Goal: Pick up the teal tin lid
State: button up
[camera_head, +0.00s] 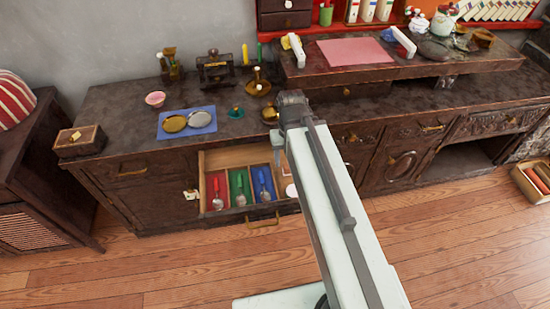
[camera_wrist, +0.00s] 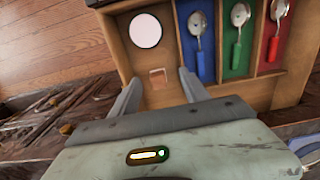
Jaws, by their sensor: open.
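A small teal round thing (camera_head: 236,112), which looks like the teal tin lid, lies on the dark counter right of the blue tray. I cannot make it out in the wrist view. My gripper is at the end of my arm near the counter's front edge, to the right of and nearer than the teal lid, above the open drawer's right side. In the wrist view my gripper (camera_wrist: 160,88) has its two fingers apart with nothing held between them. The drawer's bare wooden compartment lies below the fingers.
The open drawer (camera_head: 228,157) holds spoons in red, green and blue compartments, plus a white round thing (camera_wrist: 146,31). The blue tray (camera_head: 207,129) carries two round metal pieces. A pink bowl (camera_head: 155,99) and brass pieces (camera_head: 259,88) stand near the teal lid.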

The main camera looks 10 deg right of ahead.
aim_at(236, 112)
jog(key=u, duration=3.15)
jog(key=k, duration=1.05)
jog(key=z, duration=0.9)
jog(key=i, duration=1.7)
jog(key=u, duration=0.05)
